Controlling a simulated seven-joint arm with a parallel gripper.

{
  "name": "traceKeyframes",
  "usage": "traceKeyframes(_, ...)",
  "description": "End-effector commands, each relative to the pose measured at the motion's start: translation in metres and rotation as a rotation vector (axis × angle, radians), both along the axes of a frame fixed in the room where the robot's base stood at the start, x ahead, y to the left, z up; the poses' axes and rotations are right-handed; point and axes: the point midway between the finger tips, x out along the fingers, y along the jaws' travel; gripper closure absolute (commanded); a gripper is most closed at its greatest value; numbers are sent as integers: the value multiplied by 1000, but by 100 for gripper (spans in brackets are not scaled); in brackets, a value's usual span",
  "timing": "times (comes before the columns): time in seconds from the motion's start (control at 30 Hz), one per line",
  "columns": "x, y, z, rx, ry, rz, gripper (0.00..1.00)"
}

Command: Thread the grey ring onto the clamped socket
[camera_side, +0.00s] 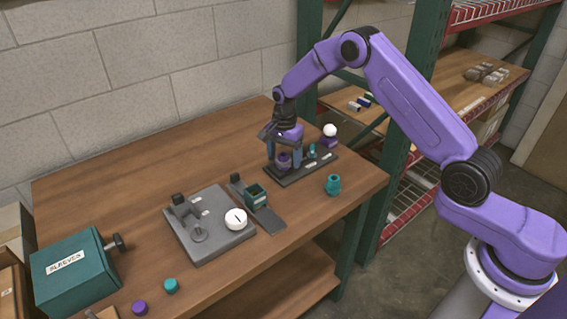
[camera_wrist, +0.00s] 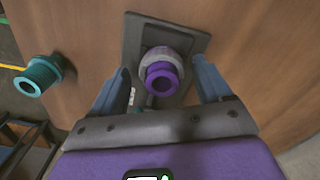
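My gripper (camera_side: 283,154) is low over the far end of the dark tray, pointing down. In the wrist view its two blue-grey fingers (camera_wrist: 162,68) are apart, on either side of a purple hollow part (camera_wrist: 161,78). A grey ring (camera_wrist: 150,56) shows around or just behind that part. Gaps show between it and both fingers. The purple part (camera_side: 283,164) also shows between the fingers in the side view; the grey ring cannot be made out there. A small clamp with a teal piece (camera_side: 257,194) stands left of the tray; whether that piece is the socket is unclear.
The dark tray (camera_side: 318,163) also carries a white ball (camera_side: 330,130) and a small teal part (camera_side: 311,150). A teal socket (camera_side: 333,184) stands on the table at right. A grey plate fixture (camera_side: 205,238) and teal SLEEVES box (camera_side: 75,272) stand at left. Bare wood lies behind the fixture.

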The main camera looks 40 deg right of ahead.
Motion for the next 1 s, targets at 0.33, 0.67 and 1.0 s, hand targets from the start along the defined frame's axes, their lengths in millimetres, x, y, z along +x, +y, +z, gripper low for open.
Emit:
traceKeyframes(0.33,2,1,13,1,-7,3,22)
traceKeyframes(0.67,3,1,77,1,-9,3,22)
traceKeyframes(1.0,3,0,145,1,-7,2,22)
